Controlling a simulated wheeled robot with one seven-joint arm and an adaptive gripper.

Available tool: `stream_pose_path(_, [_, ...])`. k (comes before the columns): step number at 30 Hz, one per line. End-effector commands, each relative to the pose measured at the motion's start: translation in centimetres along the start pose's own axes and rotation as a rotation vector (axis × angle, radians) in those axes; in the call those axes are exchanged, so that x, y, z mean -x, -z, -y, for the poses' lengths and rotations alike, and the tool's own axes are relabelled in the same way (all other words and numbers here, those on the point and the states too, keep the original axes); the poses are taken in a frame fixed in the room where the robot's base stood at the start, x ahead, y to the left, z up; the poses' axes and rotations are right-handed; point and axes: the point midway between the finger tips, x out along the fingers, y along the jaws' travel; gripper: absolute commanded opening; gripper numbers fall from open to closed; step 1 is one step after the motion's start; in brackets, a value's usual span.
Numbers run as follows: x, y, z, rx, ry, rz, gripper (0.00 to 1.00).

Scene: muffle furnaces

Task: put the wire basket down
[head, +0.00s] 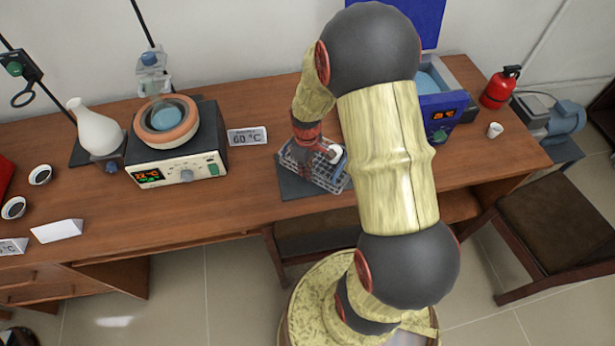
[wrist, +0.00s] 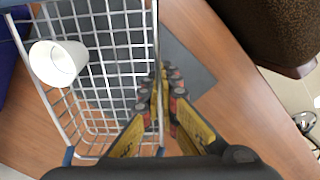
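The wire basket (head: 296,160) is over the dark mat (head: 294,190) on the bench, in front of the arm. In the wrist view the basket (wrist: 88,150) fills the left side, with a white cup (wrist: 58,63) within its outline; the cup also shows in the head view (head: 335,153). My gripper (head: 312,148) is at the basket's rim. In the wrist view the fingers of my gripper (wrist: 165,85) are close together, with the basket's right rim and wall between them. I cannot tell whether the basket's bottom touches the mat.
A hotplate (head: 180,150) with a bowl stands left of the basket, beside a 60 °C sign (head: 247,136). A blue device (head: 441,108) stands right, partly behind my arm. Another small cup (head: 495,130) and a chair (head: 555,220) are further right.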

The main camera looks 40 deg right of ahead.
Motion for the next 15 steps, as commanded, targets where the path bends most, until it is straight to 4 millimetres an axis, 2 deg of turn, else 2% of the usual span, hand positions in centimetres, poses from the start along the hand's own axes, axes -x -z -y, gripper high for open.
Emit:
stream_pose_path(1, [-1.2,0.0,0.0,0.0,0.002,0.002,0.0])
stream_pose_path(4, [-2.3,0.0,0.0,0.0,0.0,0.0,0.0])
stream_pose_path(15, [-2.6,0.0,0.0,0.0,-0.001,-0.001,0.0])
